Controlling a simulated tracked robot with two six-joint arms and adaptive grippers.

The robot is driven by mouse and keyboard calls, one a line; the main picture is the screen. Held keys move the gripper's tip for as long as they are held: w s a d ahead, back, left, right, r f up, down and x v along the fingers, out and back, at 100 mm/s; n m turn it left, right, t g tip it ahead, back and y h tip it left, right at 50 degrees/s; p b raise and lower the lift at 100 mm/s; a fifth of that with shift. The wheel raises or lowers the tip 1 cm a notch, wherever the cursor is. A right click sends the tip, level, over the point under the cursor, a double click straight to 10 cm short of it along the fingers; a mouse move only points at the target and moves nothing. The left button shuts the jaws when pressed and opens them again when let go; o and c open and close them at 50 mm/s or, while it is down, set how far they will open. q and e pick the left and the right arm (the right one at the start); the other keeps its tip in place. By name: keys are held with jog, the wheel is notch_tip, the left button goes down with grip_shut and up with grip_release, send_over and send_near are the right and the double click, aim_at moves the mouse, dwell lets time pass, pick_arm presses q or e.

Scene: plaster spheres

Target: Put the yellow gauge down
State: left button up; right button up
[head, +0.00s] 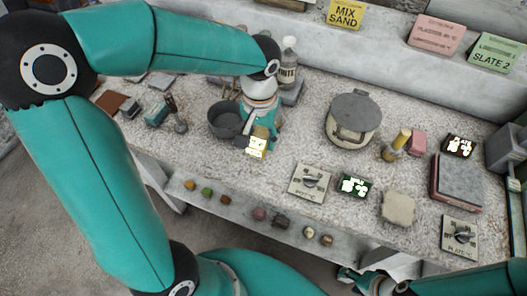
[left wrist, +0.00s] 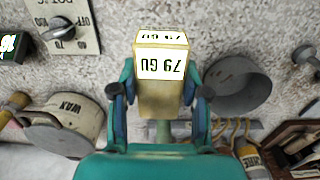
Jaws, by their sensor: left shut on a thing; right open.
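The yellow gauge (head: 257,146) is a small yellow block with a bright face. In the left wrist view the gauge (left wrist: 162,75) shows the characters "79 GU", upside down. My left gripper (head: 262,130) is shut on it, with one finger on each side in the left wrist view. The gauge is over the pale speckled bench (head: 285,150), just right of the dark pan. I cannot tell whether it touches the bench top. My right gripper (head: 372,284) is open at the bottom edge of the head view, low in front of the bench and partly cut off.
The dark open pan (head: 226,122) stands close left of the gauge. A lidded wax pot (head: 352,118) is to the right. A dial plate (head: 312,180) and a lit display (head: 355,185) lie near the front. A bottle (head: 289,65) stands behind. Bare bench shows between gauge and wax pot.

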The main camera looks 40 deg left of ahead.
aim_at(260, 135)
pick_arm(q)
jog(key=shift+f, duration=3.2)
jog(key=shift+f, duration=0.1)
jog(key=o, duration=1)
notch_tip(260, 135, up, 12)
jog(key=shift+r, duration=0.15)
jog(key=shift+s, duration=0.1)
